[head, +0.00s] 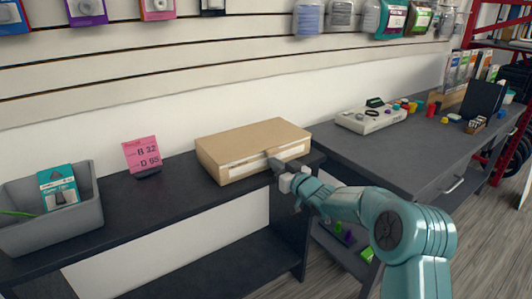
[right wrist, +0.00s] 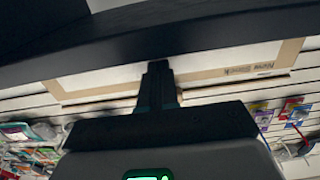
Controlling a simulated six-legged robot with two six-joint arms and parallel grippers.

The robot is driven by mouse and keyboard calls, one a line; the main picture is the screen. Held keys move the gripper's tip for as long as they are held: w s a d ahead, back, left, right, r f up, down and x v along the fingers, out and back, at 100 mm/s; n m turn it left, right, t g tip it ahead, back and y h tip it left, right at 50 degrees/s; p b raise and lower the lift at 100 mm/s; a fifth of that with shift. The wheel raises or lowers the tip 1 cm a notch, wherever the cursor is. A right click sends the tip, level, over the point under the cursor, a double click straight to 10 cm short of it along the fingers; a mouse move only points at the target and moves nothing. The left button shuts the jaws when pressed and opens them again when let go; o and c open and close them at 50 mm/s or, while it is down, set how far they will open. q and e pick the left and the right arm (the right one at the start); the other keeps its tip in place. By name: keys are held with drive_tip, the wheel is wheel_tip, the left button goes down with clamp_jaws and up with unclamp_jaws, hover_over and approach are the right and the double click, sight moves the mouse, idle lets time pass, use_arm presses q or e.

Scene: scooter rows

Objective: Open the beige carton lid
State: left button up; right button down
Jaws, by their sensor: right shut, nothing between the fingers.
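The beige carton (head: 255,142) sits on the dark bench near its right end, and its lid lies flat and closed on top. Its front face has a pale label strip. My right gripper (head: 277,165) is shut and empty, with its fingertips at the carton's front face, right of the middle, close below the lid's edge. I cannot tell whether they touch. In the right wrist view the shut fingers (right wrist: 158,78) point at the carton's front (right wrist: 210,75), which shows upside down with its label. My left gripper is not in view.
A pink price card (head: 142,153) and a grey bin (head: 45,215) stand on the bench (head: 180,195) to the left. A grey counter (head: 400,150) at the right holds a console (head: 370,118) and small coloured items. Bare bench lies between card and carton.

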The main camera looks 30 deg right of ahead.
sight(276, 142)
drive_tip(key=shift+r, duration=0.2)
idle(0.4)
drive_tip(key=shift+w+r+p, duration=0.2)
drive_tip(key=shift+r+p, duration=2.7)
drive_tip(key=shift+r, duration=0.7)
drive_tip(key=shift+w+r+p, duration=0.25)
drive_tip(key=shift+r+p, duration=0.95)
drive_tip(key=shift+r, duration=0.05)
drive_tip(key=shift+w+r+p, duration=0.25)
drive_tip(key=shift+r+p, duration=0.9)
drive_tip(key=shift+r, duration=0.05)
drive_tip(key=shift+w+a+r+p, duration=0.2)
drive_tip(key=shift+w+r+p, duration=1.55)
drive_tip(key=shift+p, duration=1)
